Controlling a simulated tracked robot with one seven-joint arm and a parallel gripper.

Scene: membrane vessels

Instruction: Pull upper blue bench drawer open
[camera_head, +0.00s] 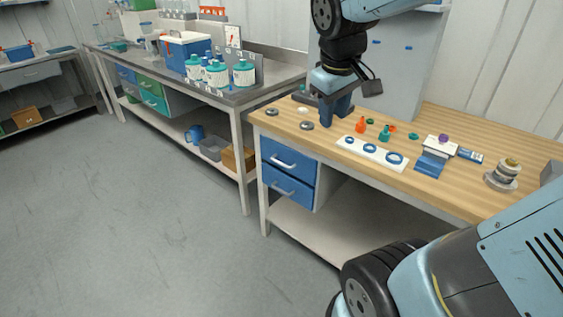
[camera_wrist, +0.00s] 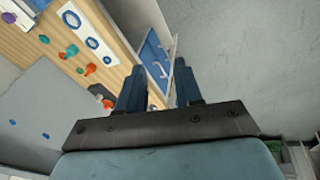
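The upper blue drawer (camera_head: 287,160) is under the left end of the wooden bench, with a pale bar handle (camera_head: 283,163) across its front. It looks shut. The lower blue drawer (camera_head: 289,187) is directly below it and also looks shut. My gripper (camera_head: 336,116) is over the bench top near its back left, above and behind the drawer fronts and apart from them. In the wrist view my gripper (camera_wrist: 160,88) has its two dark blue fingers spread with nothing held. Beyond them a blue drawer front (camera_wrist: 154,55) shows, partly hidden by the fingers; which drawer is unclear.
The wooden bench top (camera_head: 450,185) carries small grey discs (camera_head: 307,126), a white plate with blue rings (camera_head: 371,152), orange and green small parts, and a metal fitting (camera_head: 503,175). A second bench (camera_head: 240,97) stands to the left. The floor (camera_head: 170,240) before the drawers is clear.

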